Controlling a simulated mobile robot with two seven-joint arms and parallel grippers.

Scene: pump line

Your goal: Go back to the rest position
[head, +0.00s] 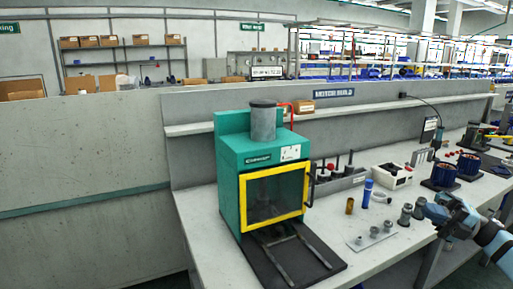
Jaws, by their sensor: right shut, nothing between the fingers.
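My right gripper (421,207) is shut and holds nothing. It is at the right of the head view, over the front part of the workbench (205,215), and its blue and grey arm comes in from the lower right. Its fingertips point left, close to small grey metal parts (405,214); I cannot tell whether they touch. My left gripper is not in view.
A green machine (228,170) with a yellow-framed door stands on the bench, a dark plate with rails before it.

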